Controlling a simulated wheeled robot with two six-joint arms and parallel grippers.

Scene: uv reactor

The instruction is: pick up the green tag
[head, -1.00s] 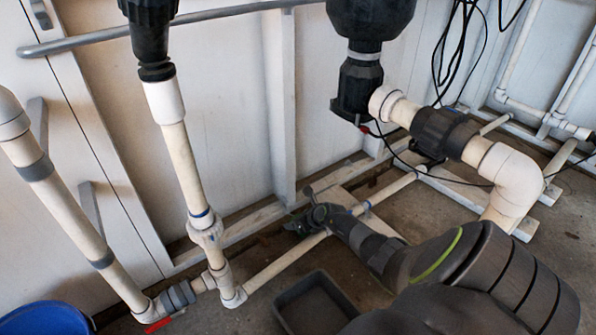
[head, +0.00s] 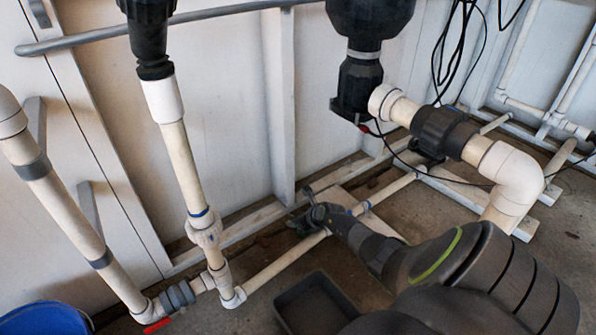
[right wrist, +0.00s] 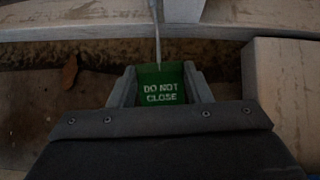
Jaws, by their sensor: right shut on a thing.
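The green tag (right wrist: 161,92) reads "DO NOT CLOSE" and fills the space between my fingers in the right wrist view. A thin light cord or wire runs up from its top edge. My right gripper (head: 304,221) is shut on the tag, beside the low horizontal white pipe (head: 284,262). In the head view the tag cannot be made out clearly at the dark fingers. My left gripper is in neither view.
A dark open tray (head: 283,312) lies on the floor below the pipe. A vertical white pipe (head: 183,165) stands to the left. A large elbow pipe (head: 514,178) stands at the right. A blue bucket (head: 45,318) is at lower left. A wooden beam (right wrist: 60,28) runs behind the tag.

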